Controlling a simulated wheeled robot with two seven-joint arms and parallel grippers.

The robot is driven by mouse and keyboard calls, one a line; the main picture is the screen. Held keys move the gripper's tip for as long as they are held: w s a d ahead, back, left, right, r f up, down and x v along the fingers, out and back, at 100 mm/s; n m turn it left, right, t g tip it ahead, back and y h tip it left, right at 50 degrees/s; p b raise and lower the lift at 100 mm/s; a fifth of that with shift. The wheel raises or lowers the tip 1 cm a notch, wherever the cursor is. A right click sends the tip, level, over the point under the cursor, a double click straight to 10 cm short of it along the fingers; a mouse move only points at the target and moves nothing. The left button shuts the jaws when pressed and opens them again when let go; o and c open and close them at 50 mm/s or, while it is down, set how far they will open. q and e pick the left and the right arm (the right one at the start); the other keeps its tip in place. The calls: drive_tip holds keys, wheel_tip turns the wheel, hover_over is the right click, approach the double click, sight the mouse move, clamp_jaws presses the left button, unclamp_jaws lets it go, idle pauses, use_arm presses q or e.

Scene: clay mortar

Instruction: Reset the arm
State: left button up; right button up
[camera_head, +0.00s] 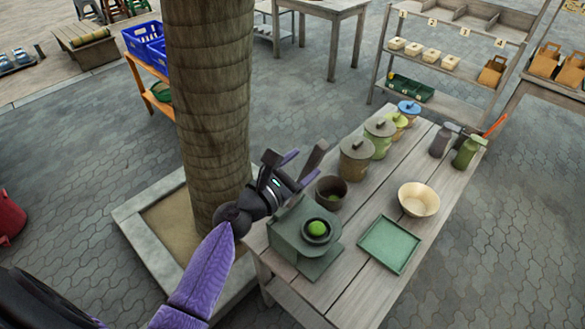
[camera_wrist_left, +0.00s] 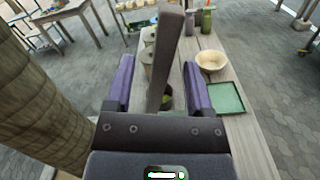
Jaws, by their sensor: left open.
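My left gripper (camera_head: 300,158) is above the near left end of the wooden table, beside the tree trunk, with its purple fingers apart. In the left wrist view the open fingers (camera_wrist_left: 161,85) stand on either side of a grey pestle-like bar (camera_wrist_left: 166,55). The bar (camera_head: 314,157) also shows in the head view, tilted close to the fingers. I cannot tell whether it touches them, and its lower end is partly hidden. A dark bowl (camera_head: 331,196) with something green inside stands just below. My right gripper is not in view.
The thick trunk (camera_head: 208,100) is close to my left arm. On the table are a grey-green stand (camera_head: 290,240) with a green lump in its dish, a green tray (camera_head: 389,245), a cream bowl (camera_head: 418,200) and several lidded jars (camera_head: 356,160). The table's near right end is clear.

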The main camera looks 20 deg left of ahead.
use_arm(q)
drive_tip(key=v, duration=0.3)
drive_tip(key=shift+s+a, duration=0.1)
drive_tip(key=shift+s, duration=0.15)
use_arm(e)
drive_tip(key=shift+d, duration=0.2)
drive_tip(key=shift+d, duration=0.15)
